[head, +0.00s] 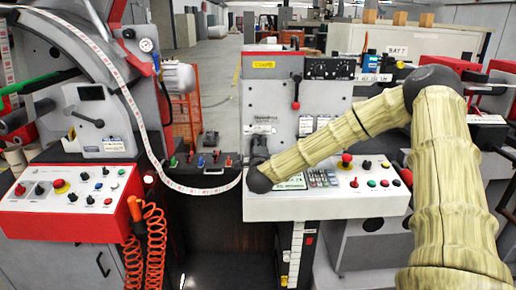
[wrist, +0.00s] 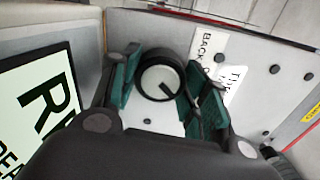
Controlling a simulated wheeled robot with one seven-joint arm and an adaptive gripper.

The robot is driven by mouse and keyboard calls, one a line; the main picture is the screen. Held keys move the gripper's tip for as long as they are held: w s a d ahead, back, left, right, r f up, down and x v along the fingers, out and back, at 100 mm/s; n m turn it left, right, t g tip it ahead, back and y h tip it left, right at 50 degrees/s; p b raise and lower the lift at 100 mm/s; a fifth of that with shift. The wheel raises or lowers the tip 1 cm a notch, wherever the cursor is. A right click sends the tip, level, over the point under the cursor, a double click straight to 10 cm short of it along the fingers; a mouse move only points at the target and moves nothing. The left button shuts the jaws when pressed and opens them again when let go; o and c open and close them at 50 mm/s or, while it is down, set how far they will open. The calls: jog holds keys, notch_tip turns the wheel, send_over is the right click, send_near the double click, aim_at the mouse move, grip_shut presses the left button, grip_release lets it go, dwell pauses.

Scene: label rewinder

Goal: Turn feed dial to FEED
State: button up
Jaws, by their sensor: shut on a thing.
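The feed dial (wrist: 158,79) is a round black knob with a pale grey face and a dark pointer line, set on a light grey panel in the wrist view. The pointer line slants toward the lower right of that picture. My gripper (wrist: 162,88) has its green-padded fingers on either side of the dial, shut on it. A white label (wrist: 208,58) beside the dial shows "BACK" and part of another word, partly hidden by the right finger. In the head view my gripper (head: 259,150) is at the central machine's panel and hides the dial.
A lit screen (wrist: 38,100) with large dark letters lies left of the dial. In the head view, a keypad (head: 321,178) and a red knob (head: 346,158) sit right of my gripper. A curved label web (head: 140,110) passes close on the left.

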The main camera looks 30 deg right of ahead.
jog(key=shift+f, duration=0.1)
jog(key=o, duration=1)
jog(key=shift+s, duration=0.1)
jog(key=v, duration=1.2)
jog(key=shift+d, duration=0.1)
